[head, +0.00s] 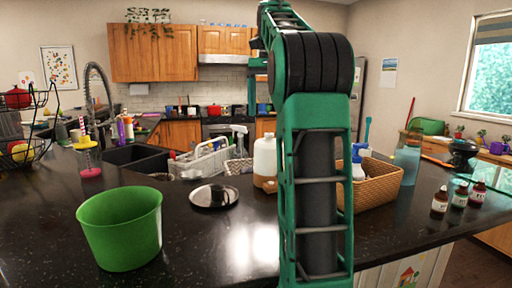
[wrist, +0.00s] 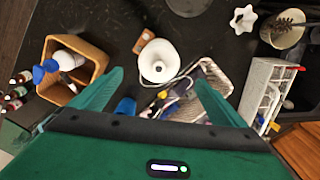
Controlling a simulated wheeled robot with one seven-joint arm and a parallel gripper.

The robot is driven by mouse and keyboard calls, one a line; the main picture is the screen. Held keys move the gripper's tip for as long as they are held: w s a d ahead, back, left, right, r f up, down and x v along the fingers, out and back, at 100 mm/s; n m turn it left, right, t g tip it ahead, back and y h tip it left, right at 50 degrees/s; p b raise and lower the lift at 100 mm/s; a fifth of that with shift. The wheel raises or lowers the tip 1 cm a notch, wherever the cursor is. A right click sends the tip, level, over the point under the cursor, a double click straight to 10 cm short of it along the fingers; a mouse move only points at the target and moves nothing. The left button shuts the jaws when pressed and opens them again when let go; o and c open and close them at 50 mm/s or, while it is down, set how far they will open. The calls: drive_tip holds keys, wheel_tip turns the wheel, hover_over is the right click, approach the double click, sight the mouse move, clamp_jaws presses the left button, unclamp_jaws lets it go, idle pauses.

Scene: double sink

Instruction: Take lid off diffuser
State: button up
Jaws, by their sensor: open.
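The diffuser, as best I can tell, is a white rounded body with a brown base (head: 265,158), standing upright on the dark counter left of my arm. In the wrist view its white top with a small round opening (wrist: 159,61) faces the camera. I cannot make out the seam between lid and base. My gripper (wrist: 160,82) is open and empty above the counter. Its green fingers point toward the diffuser, one to each side of it in the picture, with no visible contact. In the head view my arm hides part of the area right of the diffuser.
A wicker basket (head: 380,192) with spray bottles stands to the right. A grey basket (wrist: 217,85) and a white caddy (wrist: 262,85) are near the sink (head: 135,156). A green bin (head: 122,235) and a silver plate (head: 205,204) sit in front. Small bottles (head: 460,197) stand far right.

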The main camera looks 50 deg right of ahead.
sight(269, 140)
drive_tip(key=shift+s+d+f, duration=0.1)
drive_tip(key=shift+f, duration=2.5)
drive_tip(key=shift+d+f, duration=0.1)
drive_tip(key=shift+f, duration=2.45)
drive_tip(key=c, duration=1.1)
